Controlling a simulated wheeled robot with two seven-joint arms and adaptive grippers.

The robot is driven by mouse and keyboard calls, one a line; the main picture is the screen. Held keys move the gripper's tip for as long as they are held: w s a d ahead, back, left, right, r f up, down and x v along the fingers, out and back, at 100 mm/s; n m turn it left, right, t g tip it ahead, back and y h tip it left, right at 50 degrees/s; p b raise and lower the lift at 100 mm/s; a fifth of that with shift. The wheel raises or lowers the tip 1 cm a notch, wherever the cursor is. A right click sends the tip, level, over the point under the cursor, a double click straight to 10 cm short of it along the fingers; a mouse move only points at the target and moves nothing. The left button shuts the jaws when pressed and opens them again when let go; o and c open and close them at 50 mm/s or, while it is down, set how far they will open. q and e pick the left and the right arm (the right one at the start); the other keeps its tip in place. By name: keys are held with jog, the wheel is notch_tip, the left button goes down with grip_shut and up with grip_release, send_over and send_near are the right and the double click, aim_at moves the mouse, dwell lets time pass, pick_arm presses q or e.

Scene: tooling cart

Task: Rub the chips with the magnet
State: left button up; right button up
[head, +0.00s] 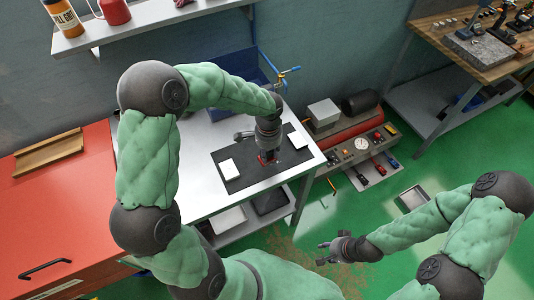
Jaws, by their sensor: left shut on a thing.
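My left gripper (267,153) points down over the dark mat (240,181) on the white cart top. It is shut on a small red thing (265,160), which looks like the magnet, at or just above the mat. The gripper hides most of it. I cannot make out the chips; they are too small or hidden. My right gripper (323,253) is away from the cart, over the green floor, with its fingers apart and empty.
A white block (228,167) lies on the mat's left part, and a pale flat piece (298,140) lies near the right edge. A red cabinet (70,200) stands left.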

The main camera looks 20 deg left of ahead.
pick_arm(q)
jog(key=shift+r+p, duration=0.55)
jog(key=shift+r, duration=0.5)
